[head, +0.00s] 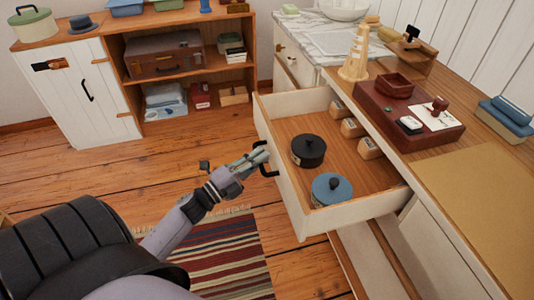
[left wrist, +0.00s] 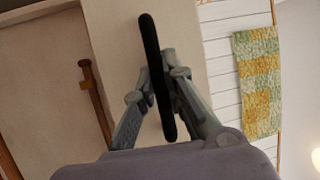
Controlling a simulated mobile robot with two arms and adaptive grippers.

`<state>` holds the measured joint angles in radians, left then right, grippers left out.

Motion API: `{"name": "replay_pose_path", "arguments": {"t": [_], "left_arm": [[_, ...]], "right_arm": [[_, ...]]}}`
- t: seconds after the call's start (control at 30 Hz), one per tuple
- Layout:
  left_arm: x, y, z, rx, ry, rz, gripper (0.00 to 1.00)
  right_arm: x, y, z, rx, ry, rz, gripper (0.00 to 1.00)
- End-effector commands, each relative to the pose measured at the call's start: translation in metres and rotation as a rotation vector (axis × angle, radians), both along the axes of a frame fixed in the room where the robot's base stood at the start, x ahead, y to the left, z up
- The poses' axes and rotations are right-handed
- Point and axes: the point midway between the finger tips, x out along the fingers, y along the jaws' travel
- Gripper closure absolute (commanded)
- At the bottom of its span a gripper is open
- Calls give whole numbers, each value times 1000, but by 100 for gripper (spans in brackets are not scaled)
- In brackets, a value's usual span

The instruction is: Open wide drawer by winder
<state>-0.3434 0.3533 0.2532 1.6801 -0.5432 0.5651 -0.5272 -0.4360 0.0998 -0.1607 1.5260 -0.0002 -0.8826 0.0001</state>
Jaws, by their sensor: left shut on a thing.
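The wide drawer (head: 330,215) is pulled well out of the white wood-topped cabinet, its inside plainly visible. Its black handle (head: 265,166) is on the front face, and it also shows in the left wrist view (left wrist: 153,65). My left gripper (head: 261,156) is at the drawer front, shut on this handle; its fingers (left wrist: 167,80) sit on either side of the bar. A wooden device with a black part (head: 410,42) stands on the counter behind; I cannot tell whether it is the winder. My right gripper is not in view.
A striped rug (head: 225,255) lies below. A shelf unit (head: 185,78) stands behind. Wooden floor (head: 120,170) is clear at left.

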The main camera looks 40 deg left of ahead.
Motion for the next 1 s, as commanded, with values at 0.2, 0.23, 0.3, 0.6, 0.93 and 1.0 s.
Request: {"name": "replay_pose_path", "arguments": {"t": [0.2, 0.23, 0.3, 0.6, 0.93, 1.0], "left_arm": [[-1, 1, -1, -2, 3, 0, 100], [-1, 1, -1, -2, 3, 0, 100], [-1, 1, -1, -2, 3, 0, 100], [-1, 1, -1, -1, 1, 0, 73], [-1, 1, 0, 0, 0, 0, 68], [-3, 1, -1, 0, 1, 0, 68]], "right_arm": [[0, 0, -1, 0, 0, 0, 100], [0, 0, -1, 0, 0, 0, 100], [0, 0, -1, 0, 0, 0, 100], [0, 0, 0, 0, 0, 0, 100], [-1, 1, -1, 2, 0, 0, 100], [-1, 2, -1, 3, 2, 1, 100]]}}
